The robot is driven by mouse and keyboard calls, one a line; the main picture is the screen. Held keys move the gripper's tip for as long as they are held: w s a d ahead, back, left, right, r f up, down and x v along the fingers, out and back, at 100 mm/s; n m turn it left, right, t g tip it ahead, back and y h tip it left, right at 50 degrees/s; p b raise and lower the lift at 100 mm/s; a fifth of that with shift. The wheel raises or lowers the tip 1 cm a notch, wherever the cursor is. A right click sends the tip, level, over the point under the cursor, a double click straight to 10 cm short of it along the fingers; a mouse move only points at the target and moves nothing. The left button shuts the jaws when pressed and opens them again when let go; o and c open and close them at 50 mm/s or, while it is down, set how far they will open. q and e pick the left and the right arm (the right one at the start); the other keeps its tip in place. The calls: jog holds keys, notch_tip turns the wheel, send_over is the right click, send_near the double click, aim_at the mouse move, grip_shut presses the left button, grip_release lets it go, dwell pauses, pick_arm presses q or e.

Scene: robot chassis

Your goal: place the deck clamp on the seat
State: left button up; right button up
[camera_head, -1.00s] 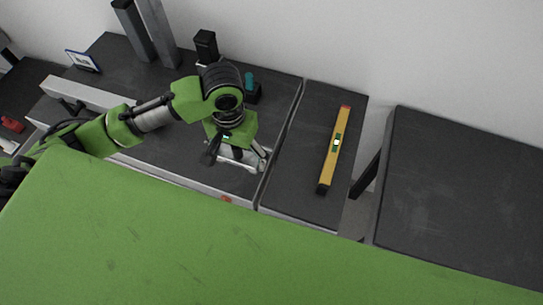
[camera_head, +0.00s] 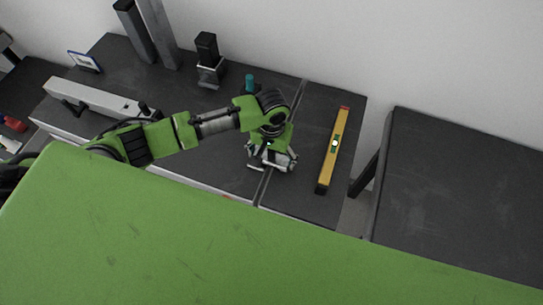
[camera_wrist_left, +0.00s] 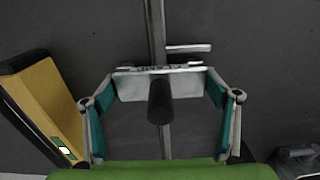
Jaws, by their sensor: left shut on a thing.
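My left gripper (camera_head: 272,162) is over the seam between the dark deck and the narrow panel to its right. In the left wrist view, its two teal-padded fingers (camera_wrist_left: 157,76) are shut on a silver plate with a black round post, which looks like the deck clamp (camera_wrist_left: 130,88). The gripper mostly hides the clamp in the head view. A thin light bar (camera_head: 255,167) lies on the deck just left of the gripper. It also shows in the wrist view (camera_wrist_left: 188,48). I cannot tell which part is the seat. My right gripper is not in view.
A yellow level (camera_head: 333,150) lies on the narrow panel (camera_head: 310,100), right of the gripper. A black block on a silver base (camera_head: 210,72), a teal-topped piece (camera_head: 249,82) and grey posts (camera_head: 150,35) stand behind. A long light beam (camera_head: 95,98) lies left.

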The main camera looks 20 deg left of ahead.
pick_arm(q)
jog(key=shift+f, duration=0.1)
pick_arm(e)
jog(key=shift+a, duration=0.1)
pick_arm(q)
jog(key=o, duration=1.2)
jog(key=shift+o, duration=0.9)
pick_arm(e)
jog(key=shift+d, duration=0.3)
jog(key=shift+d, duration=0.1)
pick_arm(q)
notch_tip(320, 180, up, 12)
jog(key=shift+r+b, duration=0.1)
jog(key=shift+b, duration=0.4)
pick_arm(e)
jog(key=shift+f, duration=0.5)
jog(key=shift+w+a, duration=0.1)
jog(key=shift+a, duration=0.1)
